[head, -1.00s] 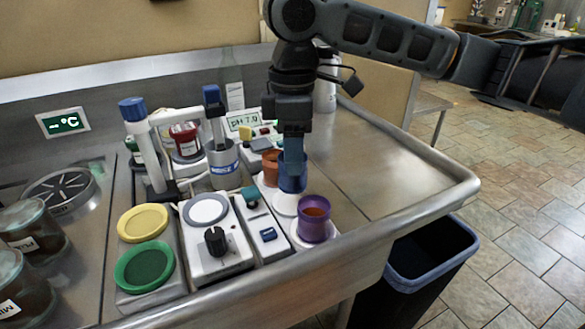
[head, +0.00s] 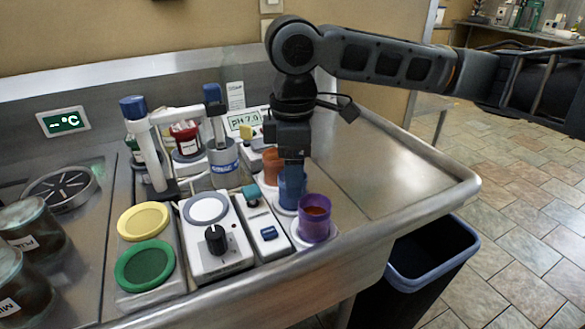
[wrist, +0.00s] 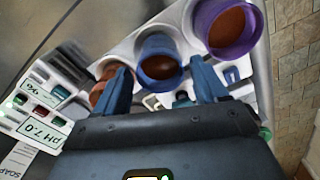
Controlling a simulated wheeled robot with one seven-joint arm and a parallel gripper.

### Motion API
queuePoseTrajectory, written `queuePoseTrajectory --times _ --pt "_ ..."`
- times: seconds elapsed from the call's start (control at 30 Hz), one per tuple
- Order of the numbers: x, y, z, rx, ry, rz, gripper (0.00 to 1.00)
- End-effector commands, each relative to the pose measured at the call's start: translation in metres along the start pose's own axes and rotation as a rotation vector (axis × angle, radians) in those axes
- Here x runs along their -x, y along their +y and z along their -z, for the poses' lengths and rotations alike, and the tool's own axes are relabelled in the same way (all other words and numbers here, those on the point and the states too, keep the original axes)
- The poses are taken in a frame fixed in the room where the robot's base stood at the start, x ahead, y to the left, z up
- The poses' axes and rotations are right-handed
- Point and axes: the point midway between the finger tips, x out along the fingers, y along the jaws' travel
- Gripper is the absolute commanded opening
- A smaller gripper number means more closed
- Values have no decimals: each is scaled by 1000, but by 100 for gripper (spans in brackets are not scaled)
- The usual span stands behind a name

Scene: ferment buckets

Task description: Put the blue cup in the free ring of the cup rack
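The blue cup (head: 291,190) stands upright in the white cup rack (head: 318,240), in the middle place between an orange cup (head: 273,165) and a purple cup (head: 314,220). In the wrist view the blue cup (wrist: 160,62) shows dark brown contents. My gripper (head: 293,170) is directly above it, pointing down. In the wrist view my gripper's fingers (wrist: 159,68) are spread on either side of the cup, with small gaps between them and its rim. The ring under the cup is mostly hidden.
A stirrer with a knob (head: 217,245), yellow (head: 143,221) and green (head: 145,266) discs, and a pH meter (head: 244,119) crowd the left. The steel counter (head: 385,170) is clear on the right. A dark bin (head: 425,275) stands below its edge.

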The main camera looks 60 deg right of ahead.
Motion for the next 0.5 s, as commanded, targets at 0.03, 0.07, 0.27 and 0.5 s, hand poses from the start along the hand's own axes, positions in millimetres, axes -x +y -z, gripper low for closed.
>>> queuePoseTrajectory --times 0.03,0.07,0.27,0.5 --pt "0 0 0 0 0 0 76" --pt "0 0 0 0 0 0 76" --pt "1 0 0 0 0 0 76" --pt "26 0 0 0 2 -2 76"
